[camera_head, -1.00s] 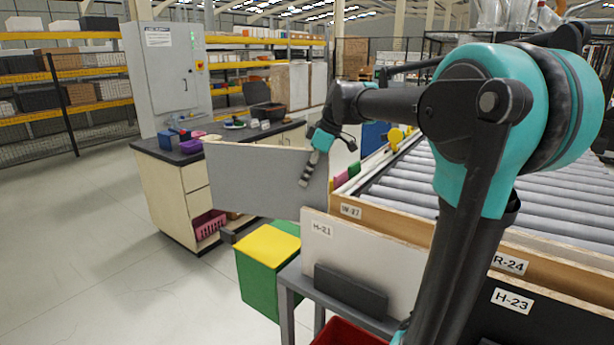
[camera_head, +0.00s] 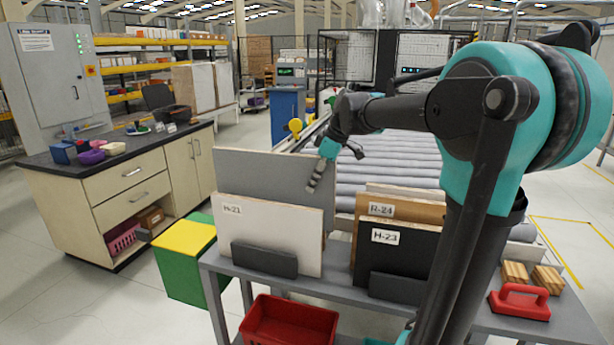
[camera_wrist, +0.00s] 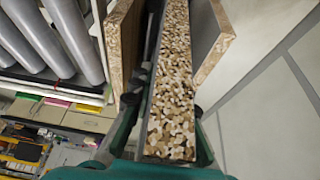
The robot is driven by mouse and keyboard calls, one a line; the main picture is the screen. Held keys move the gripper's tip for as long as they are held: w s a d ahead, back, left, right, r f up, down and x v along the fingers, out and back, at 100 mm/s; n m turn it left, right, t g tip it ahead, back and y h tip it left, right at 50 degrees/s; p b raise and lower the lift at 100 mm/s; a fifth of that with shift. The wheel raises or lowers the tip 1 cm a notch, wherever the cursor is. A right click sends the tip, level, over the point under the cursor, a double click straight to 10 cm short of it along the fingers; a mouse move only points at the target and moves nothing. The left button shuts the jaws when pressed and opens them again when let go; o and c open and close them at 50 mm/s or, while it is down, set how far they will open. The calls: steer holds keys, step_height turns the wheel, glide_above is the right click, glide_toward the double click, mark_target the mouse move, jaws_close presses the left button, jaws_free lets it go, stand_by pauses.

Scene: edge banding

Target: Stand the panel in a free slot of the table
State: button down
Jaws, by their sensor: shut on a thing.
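The grey panel (camera_head: 265,175) stands upright in my gripper (camera_head: 322,172), behind the white panel H-21 (camera_head: 270,235), which hides its lower part. In the wrist view, my gripper (camera_wrist: 175,130) is shut on the panel's speckled chipboard edge (camera_wrist: 172,85). Other board edges show to its left (camera_wrist: 122,40) and right (camera_wrist: 213,48), apart from it. The grey table (camera_head: 338,272) also bears the brown panel R-24 (camera_head: 415,208) and black panel H-23 (camera_head: 395,250). Whether the held panel's bottom touches the table is hidden.
A roller conveyor (camera_head: 400,155) lies behind the table. A green bin with a yellow lid (camera_head: 187,240) stands at its left. A red crate (camera_head: 290,322) is at the front.

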mark_target(314, 202)
steer(key=shift+a+f, duration=0.1)
steer(key=shift+f, duration=3.3)
steer(key=c, duration=1.4)
jaws_free()
steer(key=shift+o, duration=0.2)
